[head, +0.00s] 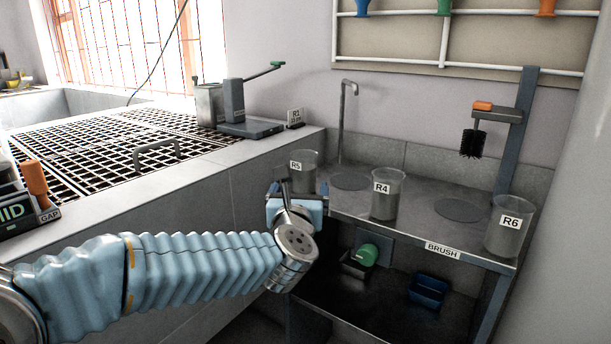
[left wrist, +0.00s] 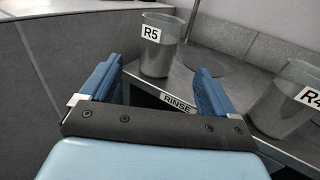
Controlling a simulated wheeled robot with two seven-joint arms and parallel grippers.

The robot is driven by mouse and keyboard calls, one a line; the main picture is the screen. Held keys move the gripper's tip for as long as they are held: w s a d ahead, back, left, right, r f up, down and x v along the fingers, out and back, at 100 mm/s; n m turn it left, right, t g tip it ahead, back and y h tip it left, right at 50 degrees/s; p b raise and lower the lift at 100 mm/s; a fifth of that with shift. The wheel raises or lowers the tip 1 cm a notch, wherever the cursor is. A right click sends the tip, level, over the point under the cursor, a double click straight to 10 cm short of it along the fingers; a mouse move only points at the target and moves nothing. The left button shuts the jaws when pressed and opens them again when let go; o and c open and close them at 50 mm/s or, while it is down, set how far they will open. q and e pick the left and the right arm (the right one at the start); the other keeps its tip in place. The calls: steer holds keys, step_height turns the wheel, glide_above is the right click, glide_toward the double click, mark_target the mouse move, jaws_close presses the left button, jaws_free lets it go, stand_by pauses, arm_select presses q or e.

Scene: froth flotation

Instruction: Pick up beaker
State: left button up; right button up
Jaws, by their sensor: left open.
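Three clear beakers with grey contents stand upright on the metal bench. Beaker R5 (head: 303,172) is at the bench's left end, partly hidden by my gripper, beaker R4 (head: 386,194) is in the middle, and beaker R6 (head: 509,233) is at the right end. My left gripper (head: 287,188) is at the bench's left front edge, close to R5. In the left wrist view, R5 (left wrist: 158,48) stands beyond and between the open blue fingers (left wrist: 158,82), with nothing gripped. R4 (left wrist: 287,100) is right of the right finger. My right gripper is not in view.
A tap (head: 346,118) rises behind the bench. A black brush (head: 471,143) hangs from a post at right. A low tiled wall with a black grate (head: 90,150) lies left of the bench. A blue bin (head: 428,290) sits below.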

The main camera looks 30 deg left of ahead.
mark_target(303, 176)
arm_select(q)
steer(key=p+x, duration=0.1)
steer(key=x, duration=0.6)
steer(key=p+x, duration=0.2)
steer(key=x, duration=0.2)
steer(key=shift+w+a+r, duration=0.15)
steer(key=shift+w+a, duration=0.05)
steer(key=shift+w, duration=0.05)
steer(key=shift+w+a, duration=0.1)
steer(key=shift+w, duration=0.2)
steer(key=shift+c, duration=0.5)
steer(key=c, duration=1)
